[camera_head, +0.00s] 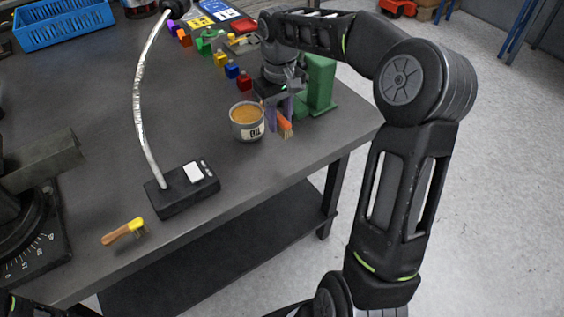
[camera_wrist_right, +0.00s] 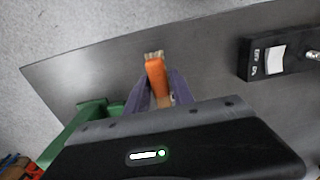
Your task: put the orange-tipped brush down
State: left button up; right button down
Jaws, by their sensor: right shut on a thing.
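The orange-tipped brush (camera_head: 284,122) is in my right gripper (camera_head: 279,108), with its orange part and pale bristles pointing down near the table's right edge. It also shows in the right wrist view (camera_wrist_right: 156,75), between the two purple fingers of the same gripper (camera_wrist_right: 158,92), which is shut on it. Part of its handle is hidden by the gripper. I cannot tell whether the bristles touch the table. My left gripper is not in view.
An open tin (camera_head: 247,127) with orange-brown contents stands just left of the brush. A green block-like stand (camera_head: 320,85) is close on the right. A yellow brush (camera_head: 124,231) lies at the front left, near a lamp base (camera_head: 185,195). Bare table (camera_head: 270,170) lies in front of the tin.

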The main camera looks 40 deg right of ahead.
send_over(280, 156)
jog(key=shift+f, duration=3.15)
jog(key=shift+f+p, duration=0.3)
jog(key=shift+f, duration=1.55)
jog(key=shift+f, duration=0.15)
jog(key=c, duration=1.1)
grip_release()
notch_tip(280, 156, up, 12)
jog(key=shift+s+r, duration=0.1)
jog(key=shift+r, duration=0.1)
